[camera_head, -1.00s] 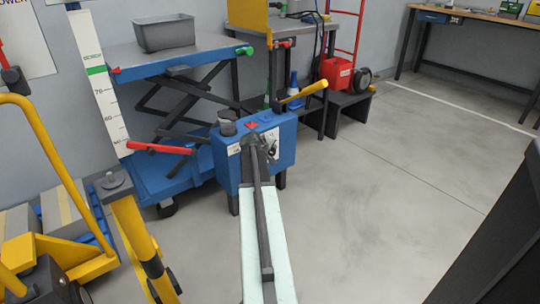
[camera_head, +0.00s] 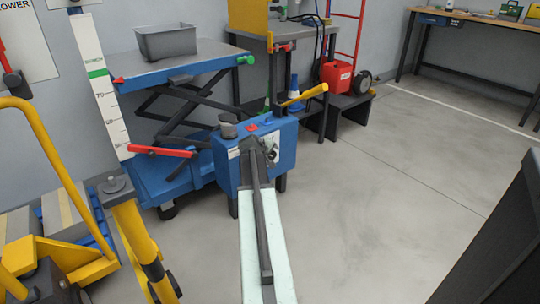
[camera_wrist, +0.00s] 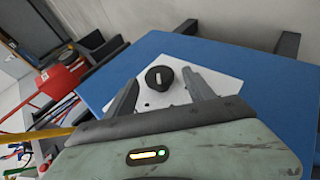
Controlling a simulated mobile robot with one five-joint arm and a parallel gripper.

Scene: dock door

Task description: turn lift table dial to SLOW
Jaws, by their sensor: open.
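The lift table's dial (camera_wrist: 160,77) is a round black knob with a pale pointer bar, on a white plate (camera_wrist: 225,85) fixed to a blue control box (camera_wrist: 255,65). The markings on the plate are too small to read, so its setting cannot be told. My gripper (camera_wrist: 160,80) is open, with its two dark fingers apart on either side of the dial in the picture. Whether they touch it cannot be told.
The blue lift table (camera_head: 185,65) bears a grey bin (camera_head: 166,42). A red-handled lever (camera_head: 160,152) is left of the box, and a yellow-handled lever (camera_head: 305,95) is right. A yellow post (camera_head: 135,235) stands near at left. Open floor (camera_head: 400,180) lies right.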

